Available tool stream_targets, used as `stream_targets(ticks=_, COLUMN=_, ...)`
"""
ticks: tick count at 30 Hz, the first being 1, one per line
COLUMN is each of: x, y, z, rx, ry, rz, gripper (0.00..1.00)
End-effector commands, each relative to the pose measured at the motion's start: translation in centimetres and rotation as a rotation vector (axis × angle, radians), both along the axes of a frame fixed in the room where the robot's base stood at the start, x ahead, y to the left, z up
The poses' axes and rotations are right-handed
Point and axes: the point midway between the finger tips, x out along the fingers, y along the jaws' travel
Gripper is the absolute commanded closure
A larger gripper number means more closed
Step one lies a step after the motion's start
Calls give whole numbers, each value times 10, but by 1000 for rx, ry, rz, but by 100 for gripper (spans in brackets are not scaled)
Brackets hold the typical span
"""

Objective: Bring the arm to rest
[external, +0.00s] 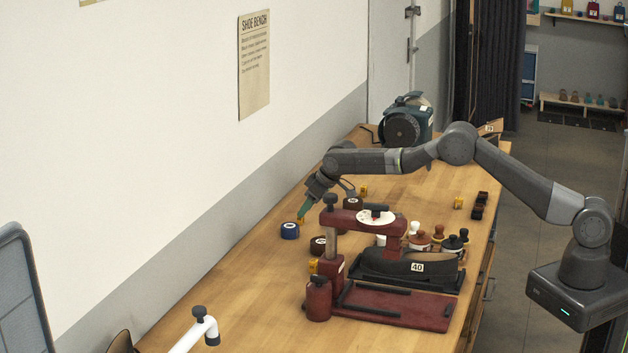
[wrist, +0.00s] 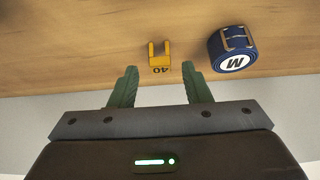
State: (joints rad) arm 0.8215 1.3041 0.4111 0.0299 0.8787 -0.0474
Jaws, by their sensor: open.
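My arm reaches from its base at the right over the wooden bench. My gripper (external: 303,214) hangs above the bench near the wall, left of the dark red press. In the wrist view my gripper (wrist: 158,86) shows two green fingers spread apart with nothing between them. A yellow clip marked 40 (wrist: 159,55) lies on the bench beyond the fingertips.
A grinder (external: 404,127) is at the far end.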

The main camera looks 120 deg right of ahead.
Motion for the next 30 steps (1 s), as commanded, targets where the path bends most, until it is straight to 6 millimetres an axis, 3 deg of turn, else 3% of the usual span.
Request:
stream_targets(ticks=8, x=11, y=-10, z=-29, rx=-1, ry=-1, rz=0, gripper=56)
stream_targets(ticks=9, x=11, y=-11, z=-14, rx=-5, ry=-5, rz=1, gripper=56)
stream_targets(ticks=23, x=11, y=-11, z=78, rx=-3, ry=-3, rz=0, gripper=56)
stream_targets(ticks=30, x=-24, y=-46, z=77, rx=-69, ry=75, rz=-53, gripper=56)
